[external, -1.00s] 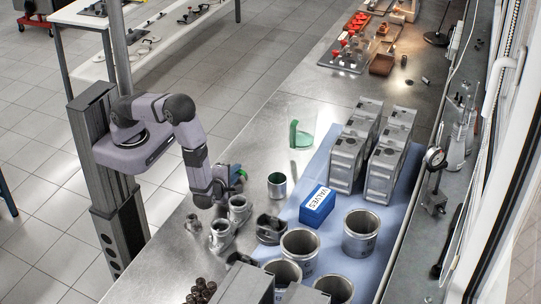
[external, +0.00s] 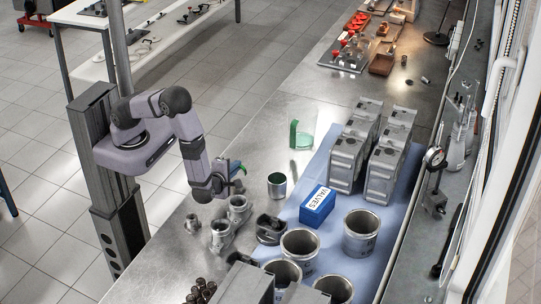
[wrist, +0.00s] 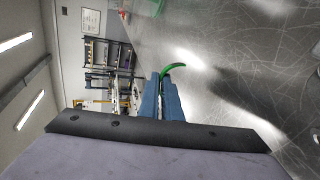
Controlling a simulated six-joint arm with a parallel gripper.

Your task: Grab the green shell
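A thin curved green shell (wrist: 174,69) shows in the wrist view, its edge between the tips of two blue fingers. My gripper (wrist: 164,92) appears shut on it. In the external view my gripper (external: 233,168) is above the bench, with a bit of the green shell (external: 242,169) showing at its right side. The fingers hide most of that shell. A second green shell (external: 300,136) stands upright on the bench farther back, apart from my gripper.
A metal cup with a greenish inside (external: 277,186) stands right of my gripper. Grey metal parts (external: 239,207) stand below it. A blue VALVES box (external: 317,206), large metal cylinders (external: 361,233) and grey blocks (external: 347,160) fill the blue mat. Bench behind my gripper is mostly clear.

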